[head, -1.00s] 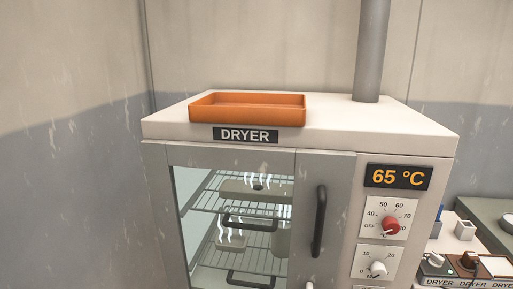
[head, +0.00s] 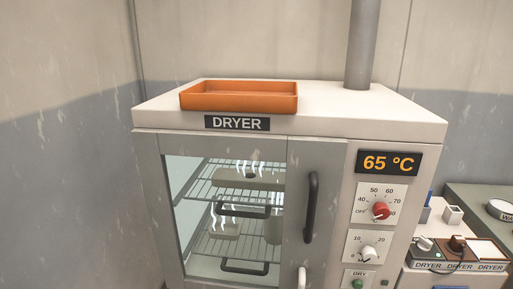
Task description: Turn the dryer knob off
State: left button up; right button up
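The dryer (head: 330,128) is a cream and grey cabinet with a glass door. Its red knob (head: 381,210) is on the front panel at the right, on a white dial plate marked OFF, 40, 50, 60 and more. I cannot read the knob's pointer for certain, but it does not appear to point at OFF. The display (head: 388,163) above it reads 65 °C. A pale timer knob (head: 367,252) sits below. Neither of my grippers is in view.
The door with its black handle (head: 311,207) is closed; steaming items stand on wire racks inside. An orange tray (head: 238,105) lies on top. A green button (head: 358,284) is low on the panel. A bench with plugs (head: 457,243) stands at the right.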

aim_at(425, 245)
jog(key=z, duration=1.6)
